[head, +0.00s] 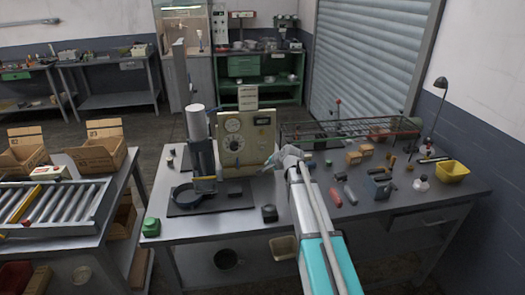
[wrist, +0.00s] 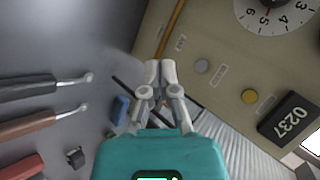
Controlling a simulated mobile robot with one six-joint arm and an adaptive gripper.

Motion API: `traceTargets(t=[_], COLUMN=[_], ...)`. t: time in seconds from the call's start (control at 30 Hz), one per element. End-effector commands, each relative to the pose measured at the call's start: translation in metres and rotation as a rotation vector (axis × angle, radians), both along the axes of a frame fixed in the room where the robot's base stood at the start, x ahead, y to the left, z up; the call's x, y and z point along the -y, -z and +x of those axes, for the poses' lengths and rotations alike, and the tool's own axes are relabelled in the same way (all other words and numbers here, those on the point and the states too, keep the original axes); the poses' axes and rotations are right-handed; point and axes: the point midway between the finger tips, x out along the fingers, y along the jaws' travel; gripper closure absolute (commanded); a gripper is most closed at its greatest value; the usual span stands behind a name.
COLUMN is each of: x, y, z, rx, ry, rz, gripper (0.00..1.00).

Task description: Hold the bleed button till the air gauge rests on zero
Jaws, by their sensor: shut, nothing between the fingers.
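The beige panel (head: 257,152) stands upright on the bench in the head view, with round dials on its face. In the wrist view the panel (wrist: 225,30) fills the upper right. My gripper (wrist: 161,66) is shut and empty, left of the grey button. In the head view my gripper (head: 281,157) is by the panel's right edge.
A counter (wrist: 289,118) reading 0237 is on the panel. A press with a grey column (head: 202,145) stands left of the panel. A black knob-like block (head: 269,213) is in front.

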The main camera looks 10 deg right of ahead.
Motion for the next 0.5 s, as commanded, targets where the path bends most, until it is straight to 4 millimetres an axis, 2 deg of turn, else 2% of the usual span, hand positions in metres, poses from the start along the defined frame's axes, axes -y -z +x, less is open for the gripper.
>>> traceTargets(t=[0.27, 0.5], x=[0.000, 0.000], y=[0.000, 0.000], z=[0.011, 0.033], rx=[-0.001, -0.001], ry=[-0.001, -0.002], rz=[-0.001, -0.001], gripper=[1.00, 1.00])
